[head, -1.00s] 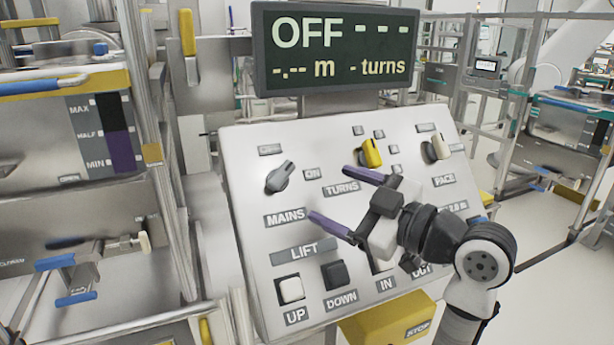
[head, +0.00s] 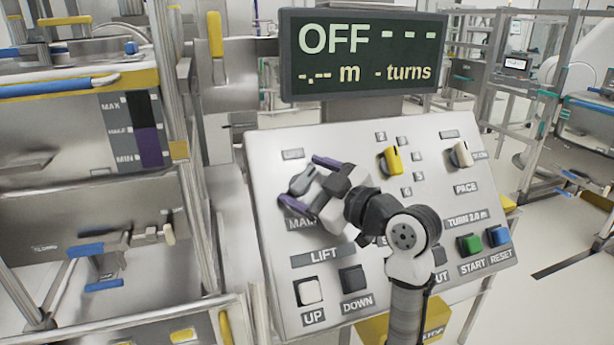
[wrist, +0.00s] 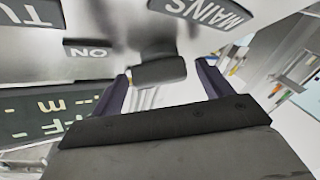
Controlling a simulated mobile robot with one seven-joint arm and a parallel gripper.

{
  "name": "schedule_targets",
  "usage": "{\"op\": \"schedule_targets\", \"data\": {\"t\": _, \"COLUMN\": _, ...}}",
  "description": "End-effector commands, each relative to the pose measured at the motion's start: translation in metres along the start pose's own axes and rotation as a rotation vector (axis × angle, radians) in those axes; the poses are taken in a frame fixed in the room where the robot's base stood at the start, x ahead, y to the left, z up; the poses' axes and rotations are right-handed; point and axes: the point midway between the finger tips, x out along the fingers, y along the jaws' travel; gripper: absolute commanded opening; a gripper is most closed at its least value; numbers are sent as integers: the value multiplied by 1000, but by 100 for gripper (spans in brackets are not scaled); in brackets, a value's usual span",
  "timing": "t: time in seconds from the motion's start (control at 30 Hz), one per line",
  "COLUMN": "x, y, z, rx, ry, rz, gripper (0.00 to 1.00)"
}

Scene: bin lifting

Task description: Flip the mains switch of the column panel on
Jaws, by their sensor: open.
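The column panel (head: 345,257) is a tilted light-grey board with knobs and buttons. The grey mains switch (head: 302,180) is a rotary knob at its upper left, partly hidden by my gripper. Its handle points up and to the right, toward the OFF side. My gripper (head: 302,181) is open, with its purple fingers on either side of the knob. In the wrist view the dark knob (wrist: 158,72) lies between the spread fingertips; I cannot tell whether they touch it. The ON label (wrist: 88,52) and MAINS label (wrist: 215,12) show there. The display (head: 362,55) reads OFF.
A yellow turns knob (head: 390,160) and a cream pace knob (head: 460,155) sit to the right. UP (head: 309,291) and DOWN (head: 353,279) buttons, a green start button (head: 469,244) and a blue reset button (head: 498,235) lie below. Metal frames stand left and right.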

Motion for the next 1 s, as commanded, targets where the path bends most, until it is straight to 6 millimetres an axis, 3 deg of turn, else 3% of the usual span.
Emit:
{"op": "schedule_targets", "data": {"t": 0.33, "x": 4, "y": 0, "z": 0, "rx": 0, "ry": -1, "rz": 1, "gripper": 78}}
{"op": "schedule_targets", "data": {"t": 0.67, "x": 4, "y": 0, "z": 0, "rx": 0, "ry": -1, "rz": 0, "gripper": 35}}
{"op": "schedule_targets", "data": {"t": 1.0, "x": 4, "y": -2, "z": 1, "rx": 34, "ry": 1, "rz": 37, "gripper": 34}}
